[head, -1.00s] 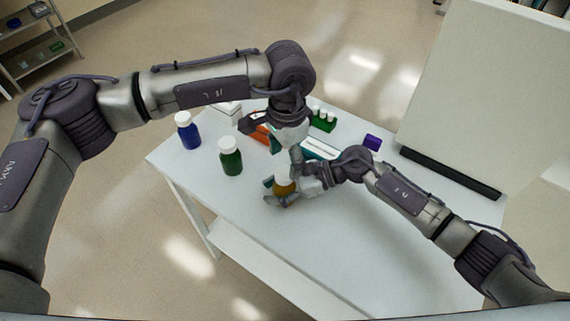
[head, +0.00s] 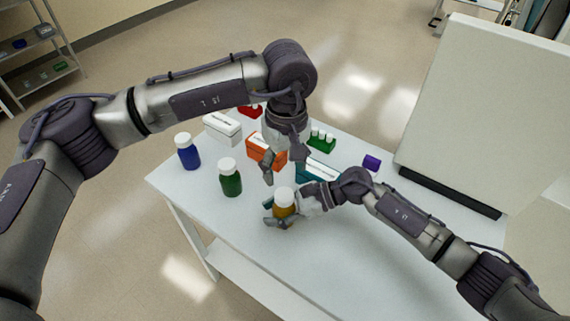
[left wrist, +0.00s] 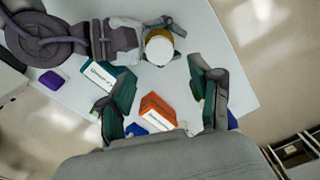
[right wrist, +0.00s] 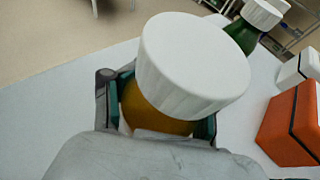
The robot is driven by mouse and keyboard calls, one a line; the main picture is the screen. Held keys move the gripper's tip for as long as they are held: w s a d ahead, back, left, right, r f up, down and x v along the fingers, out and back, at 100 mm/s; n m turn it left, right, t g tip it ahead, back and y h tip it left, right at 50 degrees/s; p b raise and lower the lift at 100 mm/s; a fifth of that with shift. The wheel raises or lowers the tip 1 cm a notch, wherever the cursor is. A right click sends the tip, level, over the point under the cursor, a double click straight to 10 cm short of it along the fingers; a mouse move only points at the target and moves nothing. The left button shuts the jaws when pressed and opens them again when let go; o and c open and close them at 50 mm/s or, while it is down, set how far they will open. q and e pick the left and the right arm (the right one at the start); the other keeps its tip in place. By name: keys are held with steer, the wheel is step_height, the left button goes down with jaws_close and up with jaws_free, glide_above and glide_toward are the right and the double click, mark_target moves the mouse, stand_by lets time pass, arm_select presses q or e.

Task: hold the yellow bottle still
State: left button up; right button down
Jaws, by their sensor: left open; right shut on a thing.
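The yellow bottle (head: 284,205) with a white cap stands upright on the white table (head: 350,255). My right gripper (head: 283,217) is shut on its body; in the right wrist view the yellow bottle (right wrist: 155,108) sits between the fingers under its large white cap. In the left wrist view the yellow bottle (left wrist: 159,47) shows from above, mostly its cap. My left gripper (head: 284,170) is open and empty, pointing down just behind the bottle and apart from it. Its spread fingers also show in the left wrist view (left wrist: 165,105).
A green bottle (head: 230,179) and a blue bottle (head: 187,152) stand to the left. Behind are an orange box (head: 262,148), a white box (head: 222,127), a teal box (head: 318,169), a green rack (head: 322,142) and a purple block (head: 371,163). The table's front is clear.

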mark_target(284, 194)
arm_select(q)
steer(key=shift+a+f, duration=0.1)
steer(key=shift+f, duration=3.85)
steer(key=c, duration=1.2)
steer(key=n, duration=0.4)
steer(key=shift+n, duration=0.3)
steer(key=n, duration=1.2)
steer(key=shift+r, duration=0.1)
